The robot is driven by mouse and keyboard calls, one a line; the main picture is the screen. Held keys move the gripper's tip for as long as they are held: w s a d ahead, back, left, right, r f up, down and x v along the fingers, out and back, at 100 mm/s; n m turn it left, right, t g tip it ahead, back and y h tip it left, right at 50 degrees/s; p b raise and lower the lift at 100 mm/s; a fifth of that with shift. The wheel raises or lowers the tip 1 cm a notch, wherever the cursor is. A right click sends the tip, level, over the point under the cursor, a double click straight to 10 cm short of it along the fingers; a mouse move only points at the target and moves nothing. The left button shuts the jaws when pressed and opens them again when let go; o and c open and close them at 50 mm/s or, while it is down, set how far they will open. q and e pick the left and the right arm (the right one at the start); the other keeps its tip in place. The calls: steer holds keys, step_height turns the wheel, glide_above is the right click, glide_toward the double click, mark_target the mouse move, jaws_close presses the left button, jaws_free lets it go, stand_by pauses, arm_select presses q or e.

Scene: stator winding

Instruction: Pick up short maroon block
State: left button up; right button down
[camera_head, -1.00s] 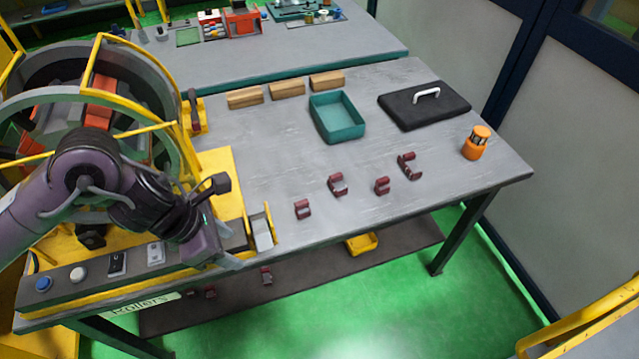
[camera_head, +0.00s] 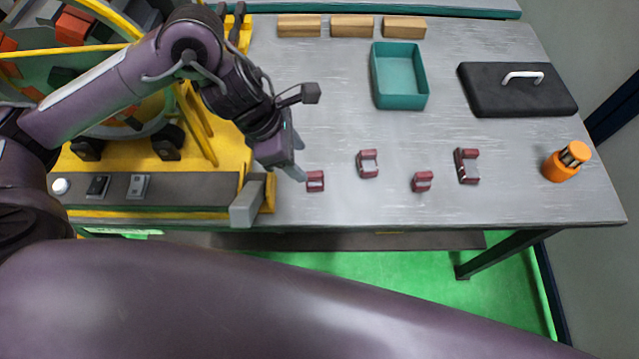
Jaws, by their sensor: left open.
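Several maroon C-shaped blocks lie in a loose row on the grey table (camera_head: 480,205). Two are short: one at the left (camera_head: 315,181) and one right of the middle (camera_head: 422,181). A medium maroon block (camera_head: 367,164) lies between them, and a longer maroon block (camera_head: 467,165) lies at the right end. My left gripper (camera_head: 298,160) is open, just left of and above the leftmost short block, and looks apart from it. Its fingers are partly hidden by its own body. My right gripper is out of the frame.
A teal tray (camera_head: 426,90) stands behind the blocks. A black lid with a white handle (camera_head: 510,95) and an orange cylinder (camera_head: 562,165) are at the right. Wooden blocks (camera_head: 352,27) line the back. The yellow fixture (camera_head: 225,150) stands left of my gripper.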

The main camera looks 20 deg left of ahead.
mark_target(314, 176)
arm_select(q)
steer(key=x, duration=0.9)
steer(key=shift+w+a+f, duration=0.25)
steer(key=shift+f, duration=0.25)
steer(key=shift+d+f, duration=0.1)
steer(key=shift+f, duration=0.25)
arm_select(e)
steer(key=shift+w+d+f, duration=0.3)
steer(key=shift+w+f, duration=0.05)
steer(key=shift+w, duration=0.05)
arm_select(q)
steer(key=shift+c, duration=0.2)
steer(key=shift+w, duration=0.1)
jaws_close()
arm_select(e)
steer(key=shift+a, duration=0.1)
